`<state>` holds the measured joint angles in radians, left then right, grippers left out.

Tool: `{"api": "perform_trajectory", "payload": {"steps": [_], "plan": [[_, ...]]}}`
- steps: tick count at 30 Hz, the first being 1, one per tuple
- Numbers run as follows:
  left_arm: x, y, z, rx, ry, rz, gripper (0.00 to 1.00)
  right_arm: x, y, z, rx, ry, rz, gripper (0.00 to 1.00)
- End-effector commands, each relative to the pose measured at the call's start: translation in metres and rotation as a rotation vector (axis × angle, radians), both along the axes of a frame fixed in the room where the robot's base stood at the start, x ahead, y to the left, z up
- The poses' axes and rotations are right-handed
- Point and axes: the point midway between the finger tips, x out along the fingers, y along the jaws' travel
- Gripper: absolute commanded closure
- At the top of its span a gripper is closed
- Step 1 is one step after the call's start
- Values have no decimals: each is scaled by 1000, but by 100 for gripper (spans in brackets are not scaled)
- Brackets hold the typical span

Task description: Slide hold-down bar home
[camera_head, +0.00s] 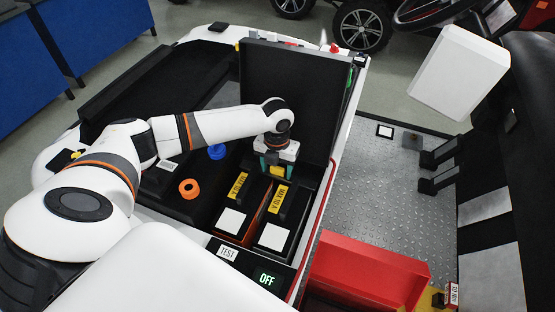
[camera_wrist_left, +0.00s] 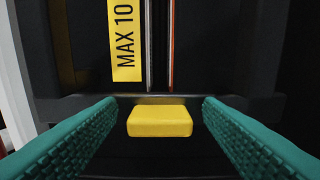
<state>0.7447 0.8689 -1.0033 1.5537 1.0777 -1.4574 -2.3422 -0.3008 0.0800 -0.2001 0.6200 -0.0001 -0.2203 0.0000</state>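The hold-down bar is a dark crosspiece with a yellow grip block (camera_wrist_left: 159,121), seen in the left wrist view. The yellow block also shows in the head view (camera_head: 277,171), at the far end of two dark batteries (camera_head: 233,221). My left gripper (camera_head: 278,165) is over it, pointing down. In the left wrist view its teal fingers (camera_wrist_left: 160,108) are open, one on each side of the yellow block, with a gap on both sides. Much of the bar is hidden under my gripper in the head view. My right gripper is not in view.
A raised black lid (camera_head: 290,85) stands behind my gripper. An orange cap (camera_head: 189,188) and a blue cap (camera_head: 217,151) sit left of the batteries. A TEST label (camera_head: 228,252) and a display reading OFF (camera_head: 267,279) are in front. A red box (camera_head: 370,268) is at right.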

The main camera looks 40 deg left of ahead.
Motion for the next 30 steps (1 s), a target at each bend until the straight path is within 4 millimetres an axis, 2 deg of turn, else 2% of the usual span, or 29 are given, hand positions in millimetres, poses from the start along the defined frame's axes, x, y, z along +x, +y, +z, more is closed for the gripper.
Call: {"api": "perform_trajectory", "payload": {"steps": [11,14,24,30], "plan": [[2,0,7,-1,-6,0,38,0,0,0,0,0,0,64],[2,1,21,0,-8,0,38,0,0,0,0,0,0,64],[1,1,92,1,-7,-1,38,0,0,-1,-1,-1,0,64],[1,1,116,0,-5,1,38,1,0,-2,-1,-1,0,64]]}}
